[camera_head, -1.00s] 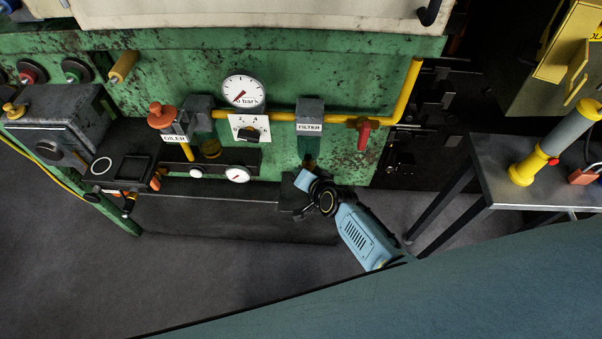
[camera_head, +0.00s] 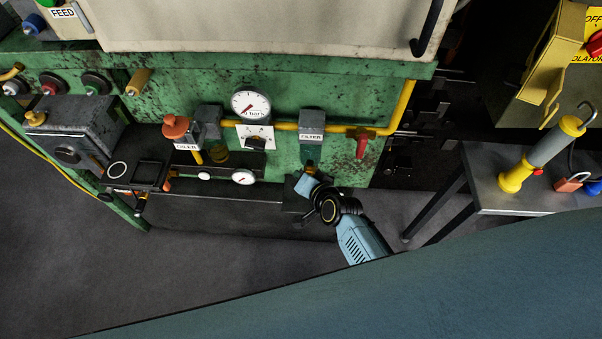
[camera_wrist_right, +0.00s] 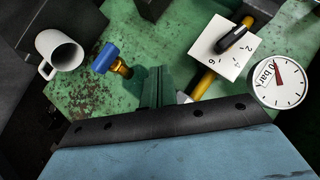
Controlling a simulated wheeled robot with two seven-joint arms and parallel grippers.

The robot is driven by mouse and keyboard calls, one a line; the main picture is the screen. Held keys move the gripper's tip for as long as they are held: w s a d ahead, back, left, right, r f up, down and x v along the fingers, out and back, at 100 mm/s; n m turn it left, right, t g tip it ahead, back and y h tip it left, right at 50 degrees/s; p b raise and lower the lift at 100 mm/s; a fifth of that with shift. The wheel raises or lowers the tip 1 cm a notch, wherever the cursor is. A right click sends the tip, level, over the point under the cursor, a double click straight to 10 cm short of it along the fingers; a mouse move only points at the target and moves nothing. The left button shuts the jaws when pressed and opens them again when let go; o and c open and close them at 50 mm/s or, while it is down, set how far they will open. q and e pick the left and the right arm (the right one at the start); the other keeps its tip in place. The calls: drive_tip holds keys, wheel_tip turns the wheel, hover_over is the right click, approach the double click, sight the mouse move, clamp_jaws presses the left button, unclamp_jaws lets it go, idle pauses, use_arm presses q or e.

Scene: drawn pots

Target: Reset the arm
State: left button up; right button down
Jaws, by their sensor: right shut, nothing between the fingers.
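My right arm comes in from the lower right in the head view, with a light blue link and black joints. The wrist's black and blue body fills the bottom of that view. My left gripper is not in view.
A round gauge (camera_head: 250,104), a yellow pipe (camera_head: 285,125) and a red valve handle (camera_head: 361,145) are on the machine. A metal table (camera_head: 490,180) stands at right. A white mug (camera_wrist_right: 58,52) and a blue knob (camera_wrist_right: 105,57) show in the wrist view.

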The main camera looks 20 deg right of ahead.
drive_tip(key=shift+s+a+r+p, duration=0.15)
drive_tip(key=shift+s+a+r, duration=0.05)
drive_tip(key=shift+s+r, duration=0.4)
drive_tip(key=shift+s+a+r+p, duration=0.15)
drive_tip(key=shift+s+r, duration=0.4)
drive_tip(key=s+d+f+n+g+h+b, duration=0.1)
drive_tip(key=s+d+f+n+g+b, duration=0.3)
drive_tip(key=s+f, duration=1.05)
drive_tip(key=s+d+f+n+g+h+b, duration=0.1)
drive_tip(key=s+d+f+n+g+b, duration=0.25)
drive_tip(key=s+f, duration=1.1)
drive_tip(key=s+d+f+n+g+b, duration=0.1)
drive_tip(key=s+d+f, duration=0.2)
drive_tip(key=s, duration=0.3)
drive_tip(key=s+d+f+n+g+h+b, duration=0.1)
drive_tip(key=s+d+f+g, duration=0.1)
drive_tip(key=s+f, duration=0.3)
drive_tip(key=shift+s+d+f, duration=0.4)
drive_tip(key=shift+s+d, duration=0.05)
drive_tip(key=shift+d, duration=0.05)
drive_tip(key=shift+n, duration=0.25)
